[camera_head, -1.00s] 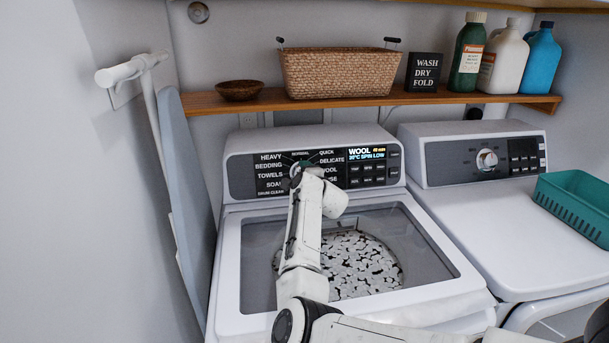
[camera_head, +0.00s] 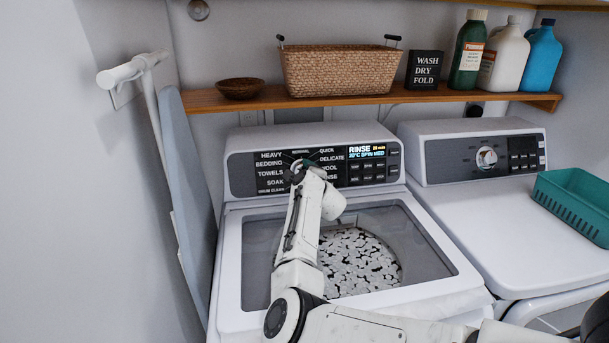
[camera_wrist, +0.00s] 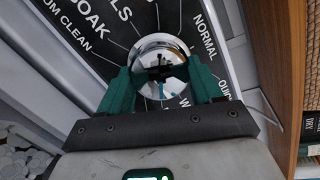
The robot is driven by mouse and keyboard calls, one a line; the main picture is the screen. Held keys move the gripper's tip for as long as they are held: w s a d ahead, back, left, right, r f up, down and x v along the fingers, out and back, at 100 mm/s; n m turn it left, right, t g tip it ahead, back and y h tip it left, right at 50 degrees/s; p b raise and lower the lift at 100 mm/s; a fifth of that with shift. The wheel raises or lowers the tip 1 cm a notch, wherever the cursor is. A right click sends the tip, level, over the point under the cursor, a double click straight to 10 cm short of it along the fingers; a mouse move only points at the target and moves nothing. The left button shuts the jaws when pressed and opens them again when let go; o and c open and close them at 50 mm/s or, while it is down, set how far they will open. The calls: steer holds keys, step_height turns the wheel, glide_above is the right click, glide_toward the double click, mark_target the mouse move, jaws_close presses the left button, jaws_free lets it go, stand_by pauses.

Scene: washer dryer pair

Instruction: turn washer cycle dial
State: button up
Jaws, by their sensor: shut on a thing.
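The washer (camera_head: 225,290) stands in the middle of the head view, with its dark control panel (camera_head: 240,172) at the back. Its display (camera_head: 366,152) reads RINSE, 20°C SPIN MED. The cycle dial (camera_wrist: 160,50) is a shiny round knob in the wrist view, ringed by labels such as SOAK and NORMAL. My gripper (camera_wrist: 160,82) has its green fingers shut on the dial, one on each side. In the head view my gripper (camera_head: 303,165) and wrist cover most of the dial.
The dryer (camera_head: 520,235) stands to the right with a teal basket (camera_head: 575,205) on top. A shelf (camera_head: 215,104) above holds a wicker basket (camera_head: 340,72), a bowl (camera_head: 240,88) and bottles. An ironing board (camera_head: 185,180) leans at left.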

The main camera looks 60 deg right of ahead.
steer(key=o, duration=1.1)
steer(key=shift+c, duration=0.2)
steer(key=shift+a, duration=0.1)
steer(key=v, duration=1)
steer(key=shift+s+b, duration=0.3)
steer(key=shift+b, duration=0.15)
steer(key=shift+a, duration=0.1)
